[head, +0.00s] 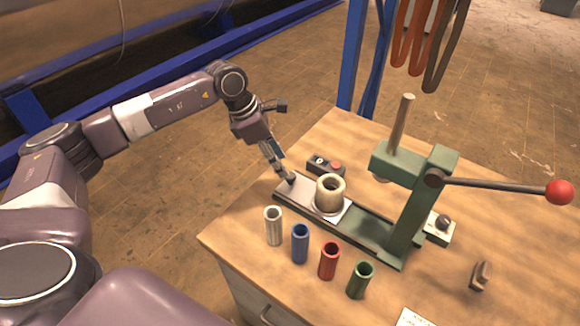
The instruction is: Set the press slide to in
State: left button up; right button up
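The green press (412,195) stands on the wooden bench, with its ram over the right part of a long base rail (369,235). The pale slide plate (300,190) lies on the left part of the rail, out to the left of the ram. A cream ring-shaped holder (330,193) sits on it. A small dark knob (291,178) stands at the plate's left end. My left gripper (282,172) points down with its fingertips at this knob. The fingers look close together; whether they grip the knob is unclear. My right gripper is not in view.
White (273,226), blue (300,243), red (329,260) and green (360,279) tubes stand along the rail's front. A small control box (325,165) lies behind the plate. The press lever (500,186) with a red ball sticks out right. A brown block (481,276) lies right.

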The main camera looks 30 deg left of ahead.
aim_at(290, 176)
pick_arm(q)
jog(key=p+x, duration=0.1)
jog(key=x, duration=0.3)
jog(key=shift+d, duration=0.15)
jog(key=shift+w+d+f, duration=0.15)
jog(key=shift+w+f, duration=0.1)
jog(key=shift+f, duration=0.45)
grip_shut()
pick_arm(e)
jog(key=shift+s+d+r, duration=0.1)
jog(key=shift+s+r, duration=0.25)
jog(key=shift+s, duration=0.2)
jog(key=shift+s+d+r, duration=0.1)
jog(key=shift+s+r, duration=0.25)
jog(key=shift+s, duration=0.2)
